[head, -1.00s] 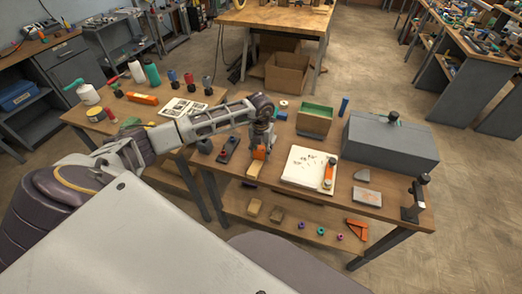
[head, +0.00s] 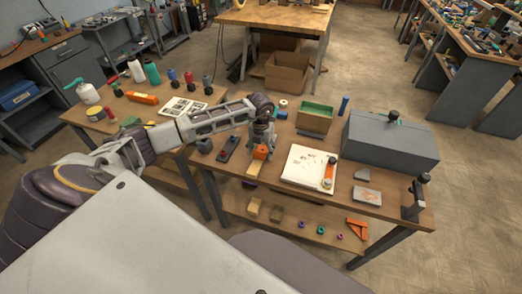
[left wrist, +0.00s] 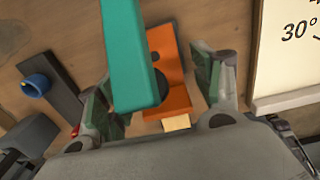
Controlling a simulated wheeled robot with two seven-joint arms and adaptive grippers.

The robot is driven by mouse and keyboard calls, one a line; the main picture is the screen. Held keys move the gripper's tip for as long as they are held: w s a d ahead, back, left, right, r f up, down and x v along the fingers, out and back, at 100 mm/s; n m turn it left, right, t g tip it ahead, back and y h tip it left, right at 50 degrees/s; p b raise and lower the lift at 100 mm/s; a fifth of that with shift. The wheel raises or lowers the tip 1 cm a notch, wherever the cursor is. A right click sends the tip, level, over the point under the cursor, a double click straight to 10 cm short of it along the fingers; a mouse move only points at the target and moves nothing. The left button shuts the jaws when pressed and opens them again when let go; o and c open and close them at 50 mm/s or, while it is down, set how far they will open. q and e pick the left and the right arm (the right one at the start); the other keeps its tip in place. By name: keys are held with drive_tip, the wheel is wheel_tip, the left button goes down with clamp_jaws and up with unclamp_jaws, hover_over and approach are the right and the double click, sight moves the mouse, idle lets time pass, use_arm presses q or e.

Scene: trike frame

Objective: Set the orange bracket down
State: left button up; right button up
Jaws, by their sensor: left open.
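The orange bracket (head: 261,153) is at the near edge of the workbench, directly under my left gripper (head: 262,141). In the left wrist view the orange bracket (left wrist: 176,62) is an L-shaped piece with a dark hole, lying between the two green-padded fingers. The fingers are open, with a gap on each side of it. A teal bar (left wrist: 126,45) crosses in front and hides part of the bracket. A pale wooden piece (head: 254,170) lies just in front of the bracket. My right gripper is not in view.
A white board (head: 303,165) with markings lies right of the bracket, with an orange-ended tool on it. A green-lined box (head: 315,118) and large grey case (head: 390,143) stand behind and right.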

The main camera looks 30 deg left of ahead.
use_arm(q)
drive_tip(key=shift+r, duration=0.5)
wheel_tip(320, 180, up, 11)
drive_tip(key=shift+b, duration=0.35)
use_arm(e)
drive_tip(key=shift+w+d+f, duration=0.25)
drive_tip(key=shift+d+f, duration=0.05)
use_arm(q)
drive_tip(key=shift+r, duration=0.1)
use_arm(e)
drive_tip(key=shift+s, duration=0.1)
